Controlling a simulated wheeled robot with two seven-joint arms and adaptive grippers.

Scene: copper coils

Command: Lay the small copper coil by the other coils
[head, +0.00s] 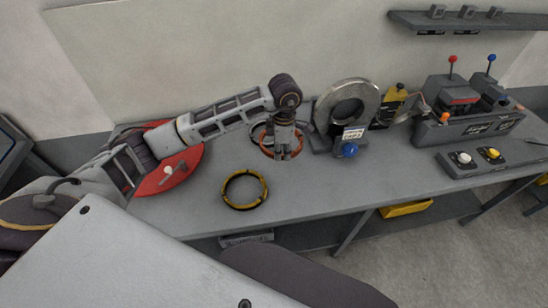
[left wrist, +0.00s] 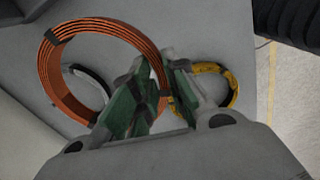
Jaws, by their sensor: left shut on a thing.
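The small copper coil (head: 299,147) is an orange ring near the middle of the bench, partly hidden by my left gripper (head: 283,155). The gripper points down and is shut on one side of the coil. In the left wrist view the coil (left wrist: 63,93) runs in between the fingers (left wrist: 160,100). I cannot tell whether it touches the bench. A yellow and black coil (head: 229,198) lies flat nearer the front edge; it also shows in the left wrist view (left wrist: 234,85). My right gripper is out of view.
A large metal ring on a stand (head: 322,110) with a blue knob (head: 349,150) stands close right of the gripper. A red disc (head: 184,176) lies at the left under my arm. Grey control boxes (head: 440,130) stand further right. Bare bench (head: 330,185) lies front right.

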